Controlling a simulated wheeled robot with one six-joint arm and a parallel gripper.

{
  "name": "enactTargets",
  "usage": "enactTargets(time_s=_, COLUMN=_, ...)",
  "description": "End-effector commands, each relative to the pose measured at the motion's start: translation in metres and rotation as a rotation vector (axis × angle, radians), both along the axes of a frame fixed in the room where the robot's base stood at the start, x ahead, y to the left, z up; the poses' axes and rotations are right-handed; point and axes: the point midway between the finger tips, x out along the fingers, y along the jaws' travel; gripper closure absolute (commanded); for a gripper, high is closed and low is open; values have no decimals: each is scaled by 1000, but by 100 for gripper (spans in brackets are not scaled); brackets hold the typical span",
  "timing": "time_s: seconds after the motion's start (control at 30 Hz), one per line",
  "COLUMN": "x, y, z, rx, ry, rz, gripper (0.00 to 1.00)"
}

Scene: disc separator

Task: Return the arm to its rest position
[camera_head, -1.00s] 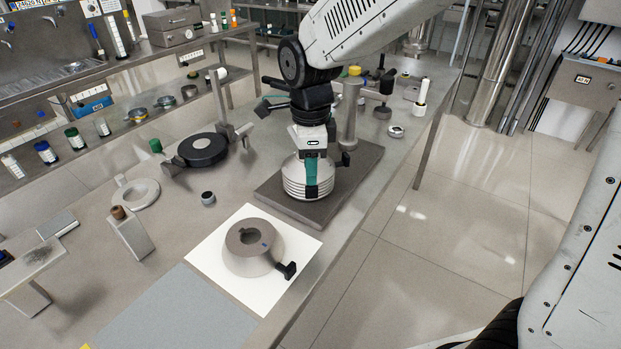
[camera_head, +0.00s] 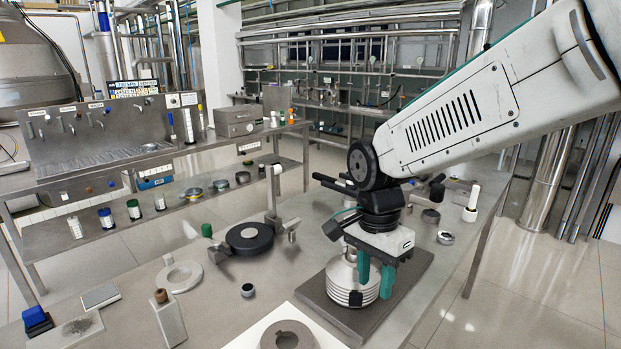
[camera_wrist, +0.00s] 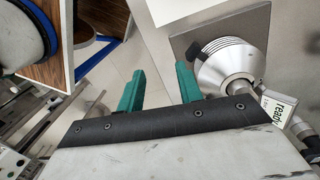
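My gripper (camera_head: 375,278) hangs over the right side of the bench, its two teal fingers pointing down. In the wrist view the fingers of my gripper (camera_wrist: 160,88) stand apart with nothing between them. A silver ribbed disc stack (camera_head: 342,287) stands on a dark square plate (camera_head: 408,287), just left of and partly behind my fingers in the head view. In the wrist view the silver stack (camera_wrist: 228,65) is to the right of the fingers, apart from them. My arm reaches in from the upper right.
A black round fixture (camera_head: 249,238), a pale ring (camera_head: 180,276) and a grey conical part (camera_head: 287,336) on a white sheet occupy the bench. Clear floor (camera_head: 520,270) lies right of the bench.

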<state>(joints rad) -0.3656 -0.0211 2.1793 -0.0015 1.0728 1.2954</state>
Motion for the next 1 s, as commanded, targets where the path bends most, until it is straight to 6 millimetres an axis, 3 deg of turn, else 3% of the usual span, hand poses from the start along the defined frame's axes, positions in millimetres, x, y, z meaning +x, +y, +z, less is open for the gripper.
enactTargets(time_s=0.3, x=-95, y=-79, z=34, rx=72, ry=7, rz=757, gripper=64)
enactTargets(time_s=0.43, x=-136, y=-106, z=41, rx=79, ry=-26, rz=958, gripper=64)
enactTargets(time_s=0.63, x=-176, y=-131, z=47, rx=47, ry=-104, rz=988, gripper=64)
enactTargets(time_s=1.0, x=-184, y=-142, z=57, rx=13, ry=-167, rz=929, gripper=64)
